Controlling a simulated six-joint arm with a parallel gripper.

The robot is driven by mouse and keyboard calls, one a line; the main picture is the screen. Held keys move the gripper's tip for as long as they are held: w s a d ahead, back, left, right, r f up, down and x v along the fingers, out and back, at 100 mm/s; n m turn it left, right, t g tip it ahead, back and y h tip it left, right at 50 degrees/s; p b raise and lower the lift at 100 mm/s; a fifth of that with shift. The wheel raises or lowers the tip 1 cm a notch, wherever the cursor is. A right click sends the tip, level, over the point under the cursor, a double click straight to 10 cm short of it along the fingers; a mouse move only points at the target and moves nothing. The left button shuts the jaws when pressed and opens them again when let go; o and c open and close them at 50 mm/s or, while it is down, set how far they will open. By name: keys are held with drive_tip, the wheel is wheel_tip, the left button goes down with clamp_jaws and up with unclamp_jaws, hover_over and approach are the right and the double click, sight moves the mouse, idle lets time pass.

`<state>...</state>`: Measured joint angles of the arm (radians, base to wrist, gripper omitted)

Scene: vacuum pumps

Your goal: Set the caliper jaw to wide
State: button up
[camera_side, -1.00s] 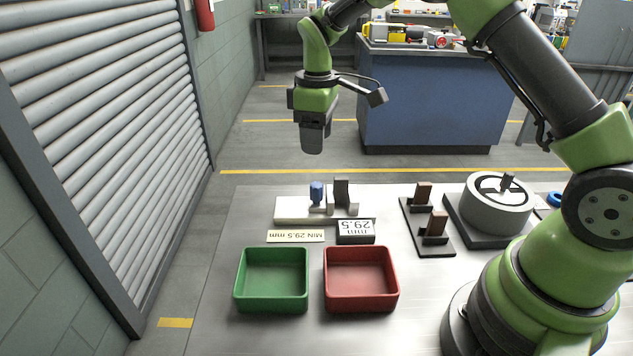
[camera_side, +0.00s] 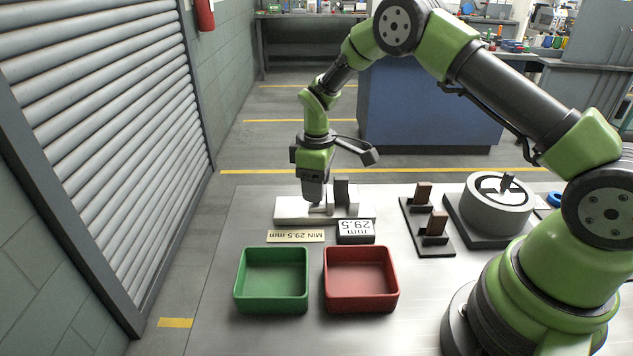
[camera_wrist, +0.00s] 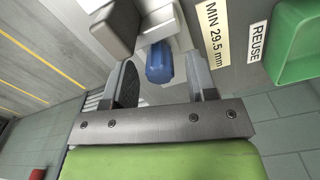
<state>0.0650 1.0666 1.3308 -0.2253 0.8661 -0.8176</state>
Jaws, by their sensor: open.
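The caliper (camera_side: 290,208) is a light grey base with an upright dark fixed block (camera_side: 342,192) on its right part. A display block beside it reads 29.5 mm (camera_side: 356,232). The caliper's blue knob (camera_wrist: 159,63) stands between my gripper's two fingers (camera_wrist: 163,80) in the wrist view. The fingers are apart, one on each side of the knob, and I see gaps beside it. In the side view my gripper (camera_side: 315,198) is down at the caliper and hides the knob.
A label reading MIN 29.5 mm (camera_side: 296,237) lies in front of the caliper. A green bin (camera_side: 271,308) and a red bin (camera_side: 361,306) stand nearer the camera. A black stand with brown blocks (camera_side: 434,228) and a round grey device (camera_side: 496,215) are to the right.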

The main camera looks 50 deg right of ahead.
drive_tip(key=shift+c, duration=0.4)
clamp_jaws()
drive_tip(key=shift+w+a, duration=1.85)
drive_tip(key=shift+w, duration=0.05)
drive_tip(key=shift+o, duration=0.4)
unclamp_jaws()
wheel_tip(320, 180, up, 10)
drive_tip(key=shift+s+r, duration=0.1)
